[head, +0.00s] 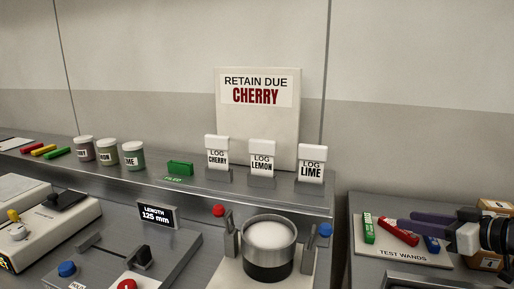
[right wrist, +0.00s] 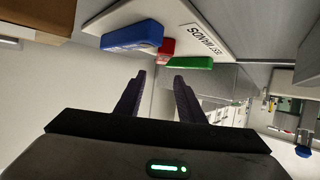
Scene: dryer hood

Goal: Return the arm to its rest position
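My right gripper (head: 412,223) is at the right of the head view, its dark fingers pointing left over the test wands board (head: 372,250). In the right wrist view its two fingers (right wrist: 160,78) stand apart with nothing between them. A green wand (head: 368,228), a red wand (head: 392,229) and a blue wand (head: 432,243) are at the board. The fingers partly hide the red and blue wands. The wands also show in the right wrist view, beyond the fingertips. My left gripper is in neither view.
Brown boxes (head: 485,260) stand at the far right beside my right gripper. A metal cup (head: 268,263) with white contents sits on the middle bench. Log cards (head: 262,155) and a "RETAIN DUE CHERRY" sign (head: 257,90) stand on the back ledge. Jars (head: 108,151) are at the left.

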